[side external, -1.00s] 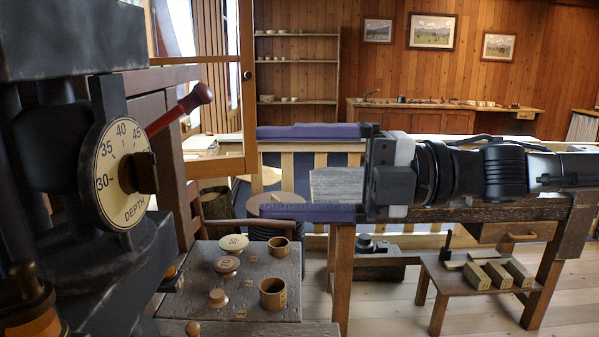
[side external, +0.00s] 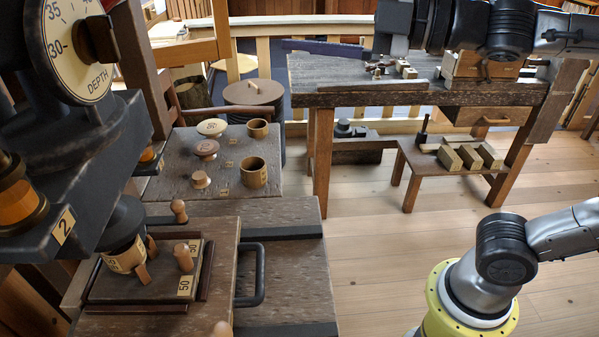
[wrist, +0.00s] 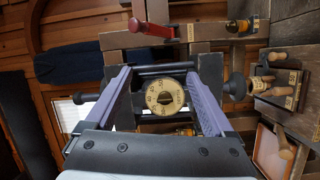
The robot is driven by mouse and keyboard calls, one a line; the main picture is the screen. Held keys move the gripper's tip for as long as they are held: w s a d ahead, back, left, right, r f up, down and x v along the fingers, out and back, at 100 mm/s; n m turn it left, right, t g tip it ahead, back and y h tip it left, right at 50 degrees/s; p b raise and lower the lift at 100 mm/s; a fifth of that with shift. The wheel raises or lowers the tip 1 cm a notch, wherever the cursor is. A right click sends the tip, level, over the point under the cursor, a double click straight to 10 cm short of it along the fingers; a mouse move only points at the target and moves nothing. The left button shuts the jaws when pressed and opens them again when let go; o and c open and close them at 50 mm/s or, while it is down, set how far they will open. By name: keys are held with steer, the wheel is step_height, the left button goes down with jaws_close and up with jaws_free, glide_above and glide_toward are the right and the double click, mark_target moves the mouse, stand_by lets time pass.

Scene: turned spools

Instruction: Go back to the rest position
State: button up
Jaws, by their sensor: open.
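My gripper (wrist: 158,76) is open, with its two purple fingers wide apart and nothing between them in the wrist view. Through the gap I see the round cream depth dial (wrist: 165,96) of the press, beyond the fingertips. In the side external view only one purple finger (side external: 328,48) shows, at the top edge above the far workbench; the other finger is out of the frame. The finger points left, towards the press side, and appears clear of everything. No rest position is marked in any view.
The dark press (side external: 75,150) with its dial stands at the left. A grey board (side external: 165,170) holds spool pieces and wooden cups. A wooden tray (side external: 150,270) with knobs sits in front. The workbench (side external: 400,98) holds small parts. A low stool (side external: 415,158) carries wooden blocks.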

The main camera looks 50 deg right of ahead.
steer(key=s+d+f+m+g+h, duration=0.3)
steer(key=d+f+m+h, duration=0.7)
steer(key=d+m, duration=0.35)
steer(key=s+f+m+g+y, duration=0.2)
steer(key=s+f+m+g, duration=0.5)
steer(key=s+f, duration=0.4)
step_height(320, 180, down, 4)
steer(key=shift+s+a+r+m+g, duration=0.15)
steer(key=shift+s+a+m+g, duration=0.1)
steer(key=shift+m+g, duration=0.1)
